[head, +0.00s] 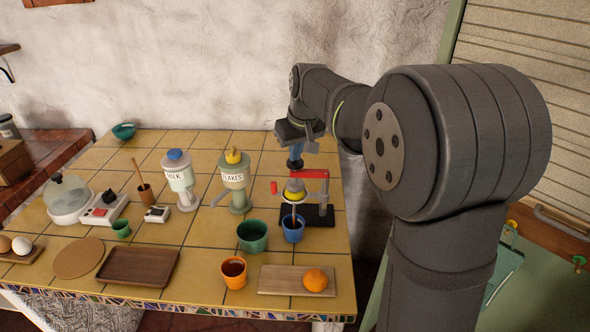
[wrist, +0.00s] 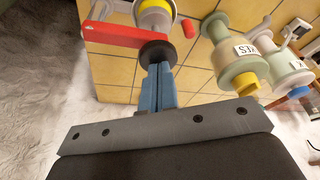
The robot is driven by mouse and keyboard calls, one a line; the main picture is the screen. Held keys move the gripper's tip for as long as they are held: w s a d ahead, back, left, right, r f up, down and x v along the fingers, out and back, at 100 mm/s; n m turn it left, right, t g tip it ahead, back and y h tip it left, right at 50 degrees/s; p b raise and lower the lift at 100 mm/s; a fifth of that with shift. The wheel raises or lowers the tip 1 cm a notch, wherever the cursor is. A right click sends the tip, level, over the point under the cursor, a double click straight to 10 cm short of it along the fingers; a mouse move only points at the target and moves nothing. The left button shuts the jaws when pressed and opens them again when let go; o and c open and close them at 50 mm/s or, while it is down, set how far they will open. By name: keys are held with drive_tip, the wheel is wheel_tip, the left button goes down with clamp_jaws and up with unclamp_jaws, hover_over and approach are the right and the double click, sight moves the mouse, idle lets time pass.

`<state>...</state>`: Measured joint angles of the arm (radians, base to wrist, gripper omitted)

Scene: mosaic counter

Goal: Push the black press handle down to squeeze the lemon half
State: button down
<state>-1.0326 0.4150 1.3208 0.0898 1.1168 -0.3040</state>
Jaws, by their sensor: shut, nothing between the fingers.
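The press stands at the right of the counter in the head view, with a red lever (head: 312,174) over a yellow lemon half (head: 294,188) and a black base (head: 324,217). In the wrist view the red lever (wrist: 112,35) ends near the round black handle (wrist: 157,52), and yellow shows just beyond (wrist: 154,6). My gripper (head: 295,160) points down over the press, its blue fingers shut together and empty. In the wrist view its fingertips (wrist: 158,70) meet the edge of the black handle; I cannot tell whether they touch.
A blue cup (head: 293,232) stands in front of the press. The flakes dispenser (head: 233,178) and milk dispenser (head: 181,181) stand to its left. A green bowl (head: 252,237), orange cup (head: 234,273) and board (head: 269,280) with an orange (head: 315,280) lie in front.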

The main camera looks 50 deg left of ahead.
drive_tip(key=shift+f, duration=1.1)
idle(0.3)
drive_tip(key=shift+r, duration=4.5)
drive_tip(key=shift+f, duration=0.1)
drive_tip(key=shift+f, duration=2.55)
